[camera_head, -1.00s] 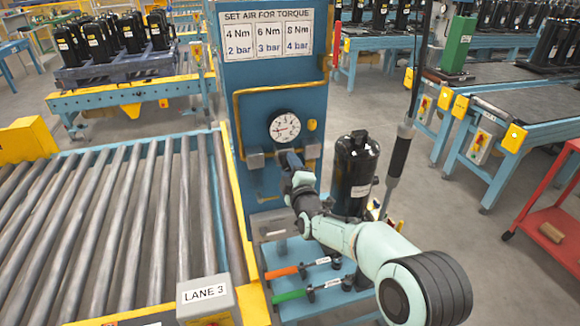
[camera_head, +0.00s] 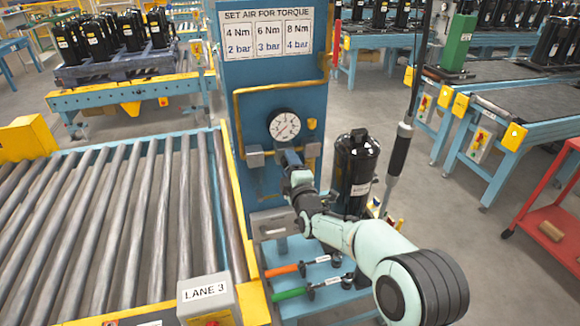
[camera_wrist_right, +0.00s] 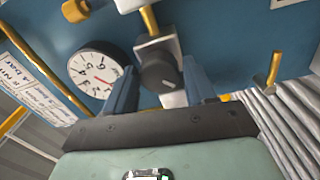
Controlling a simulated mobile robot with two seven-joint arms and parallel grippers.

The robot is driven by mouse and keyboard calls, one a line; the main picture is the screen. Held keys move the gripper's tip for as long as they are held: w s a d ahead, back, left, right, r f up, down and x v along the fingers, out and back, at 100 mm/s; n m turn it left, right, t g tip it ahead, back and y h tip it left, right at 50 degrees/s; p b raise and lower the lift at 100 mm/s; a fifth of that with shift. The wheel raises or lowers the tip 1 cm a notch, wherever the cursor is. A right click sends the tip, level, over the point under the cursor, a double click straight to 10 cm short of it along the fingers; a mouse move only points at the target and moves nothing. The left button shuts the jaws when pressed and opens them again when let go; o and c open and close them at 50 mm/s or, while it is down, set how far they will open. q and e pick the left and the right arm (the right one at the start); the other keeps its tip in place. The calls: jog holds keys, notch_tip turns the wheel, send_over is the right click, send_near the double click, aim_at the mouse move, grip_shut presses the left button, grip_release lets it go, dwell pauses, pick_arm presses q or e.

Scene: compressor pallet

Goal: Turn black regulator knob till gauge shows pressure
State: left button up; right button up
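The black regulator knob (camera_wrist_right: 157,72) shows in the wrist view on a silver regulator body, below a yellow pipe. My right gripper (camera_wrist_right: 162,80) has one blue finger on each side of the knob, with slight gaps visible; it looks open. In the head view my right gripper (camera_head: 289,158) is at the blue panel just below the gauge and hides the knob. The round white gauge (camera_head: 285,126) has its needle toward the lower left. It also shows in the wrist view (camera_wrist_right: 94,70), tilted, with a red needle; I cannot read the exact value. My left gripper is out of view.
A sign (camera_head: 266,33) pairs 4, 6 and 8 Nm with 2, 3 and 4 bar. A black compressor (camera_head: 356,165) stands right of the panel, close to my arm. The roller conveyor (camera_head: 120,215) at left is empty. Yellow piping (camera_head: 236,118) runs around the panel.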

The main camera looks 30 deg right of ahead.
jog(key=shift+o, duration=0.7)
jog(key=v, duration=1.3)
jog(key=shift+s+b, duration=0.25)
jog(key=shift+b, duration=0.2)
